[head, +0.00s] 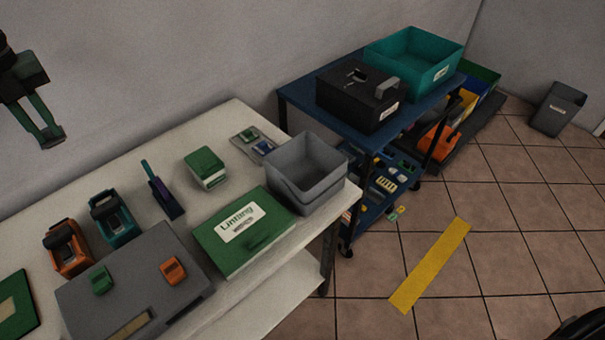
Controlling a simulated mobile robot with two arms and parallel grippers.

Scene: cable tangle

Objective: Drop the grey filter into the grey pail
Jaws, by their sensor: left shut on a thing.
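The grey pail (318,190) stands upright at the right end of the white table, its open top facing up and its inside looking empty. My left gripper (50,138) is high at the far left, in front of the wall, with its green fingers pointing down. It is shut on a small dark grey piece at its fingertips, which looks like the grey filter but is too small and dark to tell for sure. The gripper is well to the left of the pail and apart from it. My right gripper is not in view.
The white table (228,128) holds a green box (245,232), a green-and-white block (204,168), a purple stand (163,195), orange (66,248) and teal (113,218) devices and a grey case (135,275). A blue cart (297,92) carries a black box (358,98) and teal bin (413,60).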

